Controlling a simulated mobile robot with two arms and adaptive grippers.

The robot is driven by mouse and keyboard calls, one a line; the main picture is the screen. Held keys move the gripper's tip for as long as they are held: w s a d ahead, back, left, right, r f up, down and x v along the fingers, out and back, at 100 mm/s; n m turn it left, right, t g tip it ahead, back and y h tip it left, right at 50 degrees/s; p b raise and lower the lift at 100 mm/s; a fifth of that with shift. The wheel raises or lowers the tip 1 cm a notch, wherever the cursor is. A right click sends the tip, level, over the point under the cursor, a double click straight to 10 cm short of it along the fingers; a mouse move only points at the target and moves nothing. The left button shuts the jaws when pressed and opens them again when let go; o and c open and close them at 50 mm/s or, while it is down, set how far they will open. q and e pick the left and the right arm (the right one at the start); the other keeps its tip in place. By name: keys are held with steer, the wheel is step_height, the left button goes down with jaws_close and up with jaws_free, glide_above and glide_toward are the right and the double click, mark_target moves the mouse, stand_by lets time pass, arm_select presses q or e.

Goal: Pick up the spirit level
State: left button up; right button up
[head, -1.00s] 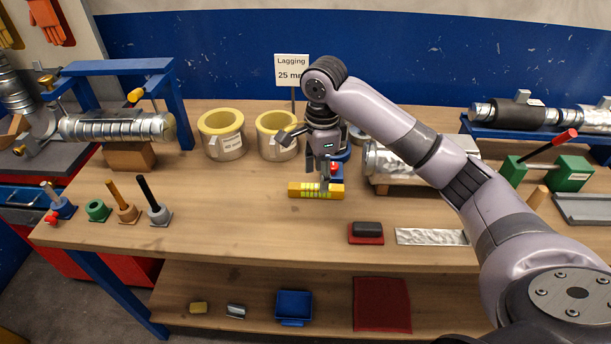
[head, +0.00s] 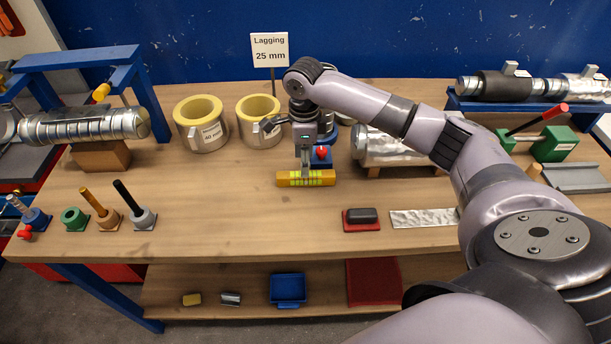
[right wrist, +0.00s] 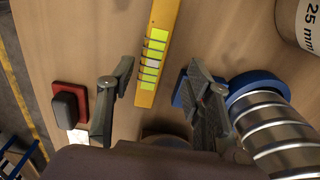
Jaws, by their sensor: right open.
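The spirit level (head: 290,179) is a yellow bar with bright yellow-green marked sections, lying on the wooden workbench near its middle. My right gripper (head: 305,163) is directly over the level, pointing down. In the right wrist view the spirit level (right wrist: 160,35) runs between the two spread fingers of my right gripper (right wrist: 160,72), with a gap on each side. The gripper is open and holds nothing. My left gripper is in neither view.
A blue stand with a red knob (head: 321,152) is close behind the level. Two yellow-lined lagging rings (head: 203,140) and a foil-wrapped duct (head: 385,145) stand nearby. A dark block on a red base (head: 361,220) lies to the right.

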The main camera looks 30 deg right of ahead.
steer(key=shift+s+f, duration=0.1)
steer(key=shift+f, duration=0.1)
steer(key=f, duration=0.1)
steer(key=f+p, duration=0.1)
steer(key=f, duration=0.2)
steer(key=shift+s+f, duration=0.2)
steer(key=shift+s, duration=0.15)
steer(key=shift+f, duration=0.25)
steer(key=c, duration=1)
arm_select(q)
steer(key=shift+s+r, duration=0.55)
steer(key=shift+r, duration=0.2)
arm_select(e)
jaws_close()
